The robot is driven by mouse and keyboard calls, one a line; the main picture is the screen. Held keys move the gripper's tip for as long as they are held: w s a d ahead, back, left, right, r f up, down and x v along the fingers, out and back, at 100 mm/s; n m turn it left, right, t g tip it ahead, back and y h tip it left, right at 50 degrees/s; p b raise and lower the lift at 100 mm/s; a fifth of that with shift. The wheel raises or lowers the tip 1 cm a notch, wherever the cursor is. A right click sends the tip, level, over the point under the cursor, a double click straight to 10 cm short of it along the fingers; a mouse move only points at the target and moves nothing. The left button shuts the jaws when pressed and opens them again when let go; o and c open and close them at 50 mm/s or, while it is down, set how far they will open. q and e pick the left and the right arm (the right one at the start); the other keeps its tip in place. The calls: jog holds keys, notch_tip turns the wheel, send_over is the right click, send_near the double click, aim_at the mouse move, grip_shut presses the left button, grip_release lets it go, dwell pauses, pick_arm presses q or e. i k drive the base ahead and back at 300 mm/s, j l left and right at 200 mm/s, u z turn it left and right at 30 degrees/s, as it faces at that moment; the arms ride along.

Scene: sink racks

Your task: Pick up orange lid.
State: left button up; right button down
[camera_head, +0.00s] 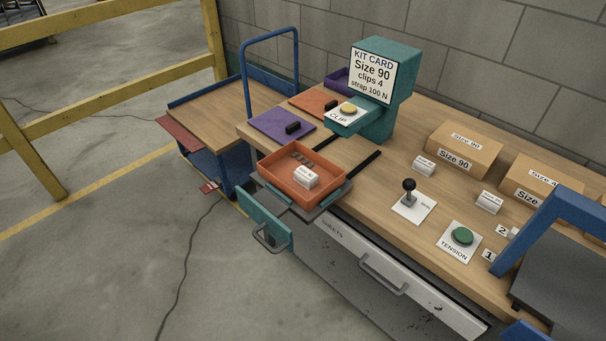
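The orange lid (309,101) lies flat on the wooden workbench, behind the purple lid and left of the teal kit-card stand. It has a dark handle on top, and its right part is partly hidden by the stand's clip dispenser. The purple lid (272,125), also with a dark handle, lies just in front of it. An open orange tray (268,178) sits at the bench's front edge with a white labelled box (306,177) and small dark clips inside. Neither of my grippers shows in the head view.
The teal stand (386,105) rises right of the lids. A purple bin (337,81) stands behind it. Cardboard boxes (463,148), a black lever (409,190) and a green button (462,236) occupy the bench's right. A blue-railed cart (205,112) stands left; open floor lies in front.

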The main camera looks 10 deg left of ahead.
aim_at(313, 101)
jog(key=j+z, duration=0.1)
jog(key=z, duration=0.35)
jog(key=i+j+z, duration=0.2)
jog(key=j, duration=0.15)
jog(key=j+z, duration=0.15)
jog(key=j, duration=0.2)
jog(key=i+j+z, duration=0.2)
jog(key=j, duration=0.25)
jog(key=j+z, duration=0.2)
jog(key=j, duration=0.15)
